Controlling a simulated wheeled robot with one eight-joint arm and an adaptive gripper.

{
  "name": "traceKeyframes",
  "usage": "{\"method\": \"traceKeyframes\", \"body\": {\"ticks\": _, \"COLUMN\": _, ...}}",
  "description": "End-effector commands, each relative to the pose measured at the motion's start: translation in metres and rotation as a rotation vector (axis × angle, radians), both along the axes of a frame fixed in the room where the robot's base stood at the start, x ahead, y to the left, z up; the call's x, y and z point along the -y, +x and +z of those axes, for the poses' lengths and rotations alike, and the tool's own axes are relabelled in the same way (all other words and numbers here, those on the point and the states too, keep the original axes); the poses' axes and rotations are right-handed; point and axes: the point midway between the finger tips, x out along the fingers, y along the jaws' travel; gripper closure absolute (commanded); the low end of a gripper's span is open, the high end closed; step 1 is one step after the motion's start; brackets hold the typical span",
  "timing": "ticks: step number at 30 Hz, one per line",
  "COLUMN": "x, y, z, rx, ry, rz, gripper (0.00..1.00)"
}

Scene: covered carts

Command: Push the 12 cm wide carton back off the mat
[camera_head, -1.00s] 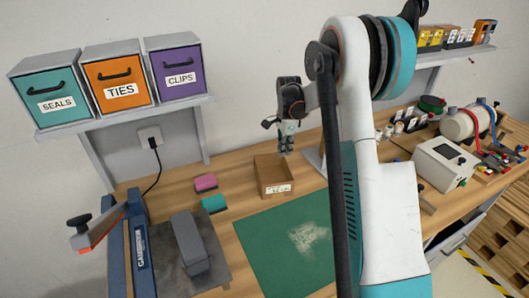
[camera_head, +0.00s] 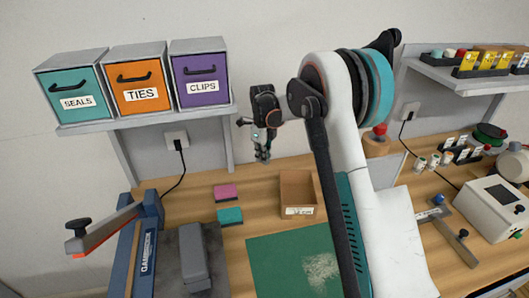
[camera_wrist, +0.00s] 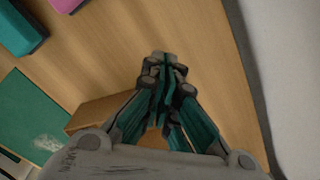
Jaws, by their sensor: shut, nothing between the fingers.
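The open brown carton (camera_head: 299,212), its front label reading 12 cm, stands upright on the wooden table behind the green mat (camera_head: 280,262). A narrow strip of wood seems to show between its front and the mat's back edge. My gripper (camera_head: 263,159) is shut and empty, pointing down above the table, behind and to the left of the carton, apart from it. In the wrist view my shut fingertips (camera_wrist: 165,62) are over bare wood. The carton (camera_wrist: 95,110) shows there beside the fingers, partly hidden by them, and the mat (camera_wrist: 25,115) is at the left.
A pink block (camera_head: 226,192) and a teal block (camera_head: 230,215) lie left of the carton. A shelf (camera_head: 150,118) with three drawers hangs on the wall above. A blue clamp device (camera_head: 145,255) stands at left. My arm hides the table right of the carton.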

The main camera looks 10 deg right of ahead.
Motion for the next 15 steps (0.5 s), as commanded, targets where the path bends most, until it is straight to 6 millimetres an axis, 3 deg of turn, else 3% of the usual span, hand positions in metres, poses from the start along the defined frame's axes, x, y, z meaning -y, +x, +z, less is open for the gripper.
{"method": "traceKeyframes", "body": {"ticks": 6, "x": 0.000, "y": 0.000, "z": -0.045, "rx": 0.000, "ry": 0.000, "rz": 0.000, "gripper": 1.00}}
{"method": "traceKeyframes", "body": {"ticks": 15, "x": 0.026, "y": -0.025, "z": -0.043, "rx": 0.000, "ry": 0.000, "rz": 0.000, "gripper": 1.00}}
